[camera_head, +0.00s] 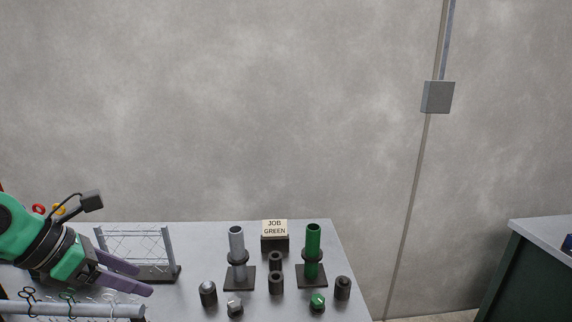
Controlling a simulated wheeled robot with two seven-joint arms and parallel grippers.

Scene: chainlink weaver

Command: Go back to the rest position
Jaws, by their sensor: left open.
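My left gripper (145,277) comes in from the left, green and black with two purple fingers. Its fingers are apart and nothing shows between them. They point right and slightly down, over the left part of the table, in front of a small wire-mesh frame (135,246). My right gripper is not in view.
The grey table (200,233) carries a grey tube (237,240) and a green tube (313,240) on dark bases. Several dark cylinders, such as one at right (343,288), stand around them. A sign (275,228) reads "JOB GREEN". A horizontal bar (80,309) crosses front left.

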